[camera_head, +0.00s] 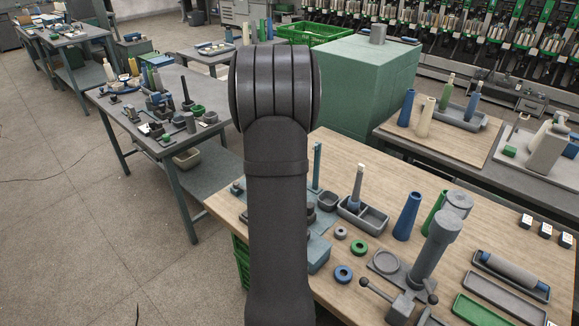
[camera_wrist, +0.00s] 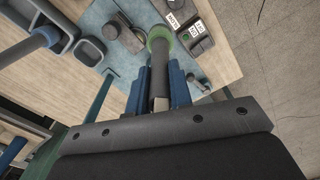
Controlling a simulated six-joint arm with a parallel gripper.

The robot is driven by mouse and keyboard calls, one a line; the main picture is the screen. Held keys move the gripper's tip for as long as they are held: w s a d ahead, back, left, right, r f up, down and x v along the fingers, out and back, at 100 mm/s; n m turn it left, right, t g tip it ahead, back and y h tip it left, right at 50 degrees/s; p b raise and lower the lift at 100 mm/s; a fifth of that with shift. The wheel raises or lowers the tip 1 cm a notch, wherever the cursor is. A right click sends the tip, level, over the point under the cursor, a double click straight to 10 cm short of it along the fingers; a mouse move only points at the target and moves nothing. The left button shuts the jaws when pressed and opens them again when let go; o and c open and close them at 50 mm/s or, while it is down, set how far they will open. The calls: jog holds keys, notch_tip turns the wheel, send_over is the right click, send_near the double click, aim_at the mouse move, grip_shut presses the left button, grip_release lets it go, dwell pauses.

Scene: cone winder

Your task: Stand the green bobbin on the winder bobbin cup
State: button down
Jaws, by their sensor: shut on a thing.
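My gripper (camera_wrist: 160,78) shows in the wrist view, its blue fingers shut on the dark shaft of a bobbin with a green end, which I take as the green bobbin (camera_wrist: 159,40). The green end points away from my gripper, over the teal winder base (camera_wrist: 205,72). I cannot tell whether it touches anything there. A dark round part (camera_wrist: 116,27) stands on the base to its left. I cannot make out the bobbin cup for sure; the bobbin may hide it. In the head view my arm hides my gripper and most of the winder base (camera_head: 318,255).
A teal post (camera_wrist: 98,98) stands left of my gripper. A grey tray (camera_wrist: 50,22) with a blue-ended spindle (camera_wrist: 40,38) and a small grey bin (camera_wrist: 90,50) are near. In the head view, a blue cone (camera_head: 407,216) and a grey post stand (camera_head: 432,250) are to the right.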

jog(key=w+d+n, duration=0.4)
jog(key=d+n, duration=0.3)
jog(key=d, duration=0.2)
jog(key=w+d+f+n, duration=0.1)
jog(key=w+d+n, duration=0.3)
jog(key=d, duration=0.5)
jog(key=shift+w+n, duration=0.15)
jog(key=shift+n, duration=1.25)
jog(key=shift+f, duration=0.2)
jog(key=shift+f, duration=1.35)
